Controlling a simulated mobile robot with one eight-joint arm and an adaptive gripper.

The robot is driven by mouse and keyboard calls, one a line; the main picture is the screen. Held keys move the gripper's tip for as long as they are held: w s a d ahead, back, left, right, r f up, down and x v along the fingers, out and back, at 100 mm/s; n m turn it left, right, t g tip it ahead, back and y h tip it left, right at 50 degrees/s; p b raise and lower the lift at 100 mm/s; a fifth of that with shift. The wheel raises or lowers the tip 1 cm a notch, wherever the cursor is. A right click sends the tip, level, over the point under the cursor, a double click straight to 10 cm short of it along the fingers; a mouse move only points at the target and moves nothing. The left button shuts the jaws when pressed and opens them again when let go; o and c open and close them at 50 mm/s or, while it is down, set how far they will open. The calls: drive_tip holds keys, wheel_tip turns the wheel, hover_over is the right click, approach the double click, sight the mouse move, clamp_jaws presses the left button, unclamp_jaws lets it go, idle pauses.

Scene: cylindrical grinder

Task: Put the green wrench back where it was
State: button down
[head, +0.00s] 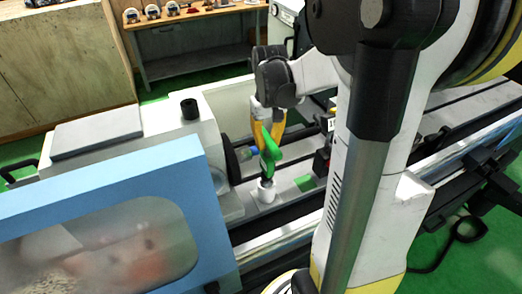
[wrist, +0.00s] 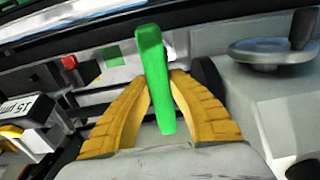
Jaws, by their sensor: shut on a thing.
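The green wrench (head: 268,150) is held in my gripper (head: 266,132), above the machine's table. In the wrist view the wrench (wrist: 153,75) stands between the two yellow fingers of my gripper (wrist: 157,88), which are closed on it. Its far end points away past the fingertips. In the head view the wrench's lower end is close above a dark piece in a small white round part (head: 266,191). I cannot tell whether they touch.
The grinder's blue-framed door (head: 110,200) fills the lower left. A dark wheel (head: 230,160) stands just left of my gripper. A green patch (head: 305,183) lies on the machine bed to the right. The wrist view shows a handwheel (wrist: 273,50) at the right.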

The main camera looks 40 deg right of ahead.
sight(268, 156)
drive_tip(key=shift+f, duration=2.5)
drive_tip(key=shift+b, duration=0.3)
drive_tip(key=c, duration=1.4)
unclamp_jaws()
drive_tip(key=shift+f, duration=0.1)
drive_tip(key=shift+o, duration=0.2)
wheel_tip(268, 156, up, 12)
drive_tip(key=shift+r+p, duration=0.15)
drive_tip(key=shift+p, duration=0.55)
